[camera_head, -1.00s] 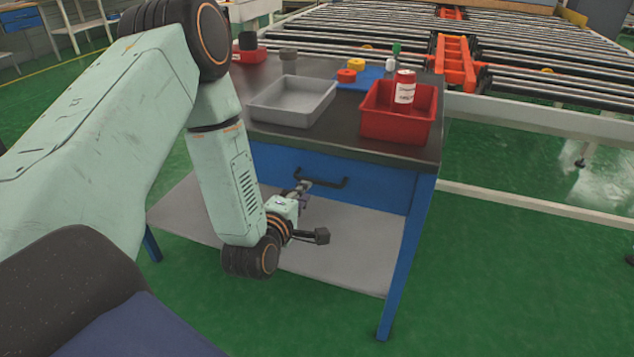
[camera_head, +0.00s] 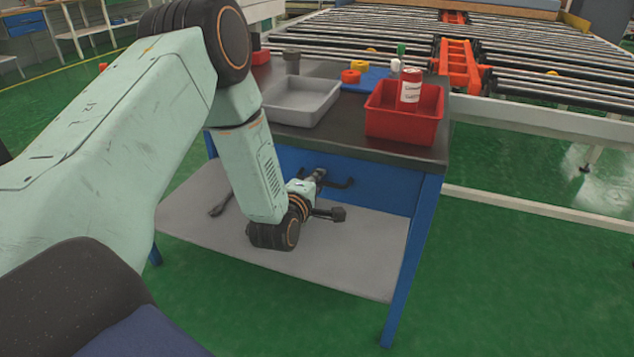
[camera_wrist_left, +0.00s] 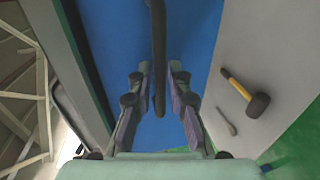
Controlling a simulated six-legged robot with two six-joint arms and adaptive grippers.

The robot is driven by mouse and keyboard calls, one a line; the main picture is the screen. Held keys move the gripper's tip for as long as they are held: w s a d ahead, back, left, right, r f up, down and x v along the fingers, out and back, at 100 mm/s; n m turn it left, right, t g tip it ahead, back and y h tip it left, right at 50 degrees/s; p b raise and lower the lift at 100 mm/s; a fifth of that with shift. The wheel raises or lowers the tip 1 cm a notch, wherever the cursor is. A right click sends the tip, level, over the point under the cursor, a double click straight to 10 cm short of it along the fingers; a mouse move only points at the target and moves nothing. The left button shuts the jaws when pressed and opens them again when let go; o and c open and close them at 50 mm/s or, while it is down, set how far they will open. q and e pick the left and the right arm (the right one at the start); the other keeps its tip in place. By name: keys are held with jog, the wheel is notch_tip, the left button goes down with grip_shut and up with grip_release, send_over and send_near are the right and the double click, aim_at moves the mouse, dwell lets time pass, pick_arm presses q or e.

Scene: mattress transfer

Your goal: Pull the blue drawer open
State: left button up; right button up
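The blue drawer (camera_head: 383,190) sits under the dark worktop and looks closed. Its black bar handle (camera_head: 345,184) is partly hidden behind my left gripper (camera_head: 314,178), which is at the handle's left part. In the left wrist view, the blue drawer front (camera_wrist_left: 195,30) fills the middle. There the black handle (camera_wrist_left: 158,45) runs down between the two spread fingers of my left gripper (camera_wrist_left: 160,80). Gaps show on both sides of the handle, so the fingers are open around it. My right gripper is not in view.
On the worktop (camera_head: 345,137) stand a grey tray (camera_head: 280,116) and a red bin (camera_head: 403,133) holding a red-and-white can (camera_head: 410,90). A grey shelf (camera_head: 350,260) lies below, with a yellow-handled hammer (camera_wrist_left: 240,90) on it. A blue table leg (camera_head: 412,265) stands at right.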

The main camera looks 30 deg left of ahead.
pick_arm(q)
grip_shut()
dwell(0.3)
jog(key=shift+s+d, duration=0.1)
dwell(0.4)
